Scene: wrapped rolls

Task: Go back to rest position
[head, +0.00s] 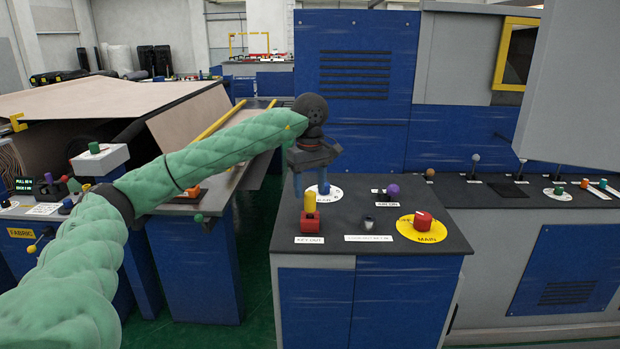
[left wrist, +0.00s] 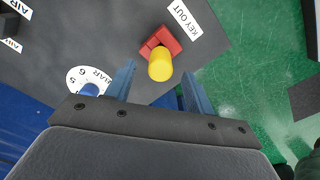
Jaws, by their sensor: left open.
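My left arm in its green sleeve crosses the head view, and my left gripper (head: 311,192) hangs over the dark top of a control panel (head: 350,258). Its two blue fingers point down and are apart, with nothing held. In the left wrist view the open left gripper (left wrist: 159,74) has a yellow key knob (left wrist: 160,66) on a red base (left wrist: 163,42) beyond and between its fingertips. The yellow knob also shows in the head view (head: 309,202), just below the fingers. My right gripper is not in view.
A blue selector knob on a white dial (left wrist: 89,92) is close beside one finger. A purple knob (head: 393,191) and a red button on a yellow plate (head: 408,236) stand to the right. A fabric table (head: 90,97) lies left; green floor (head: 258,260) shows between.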

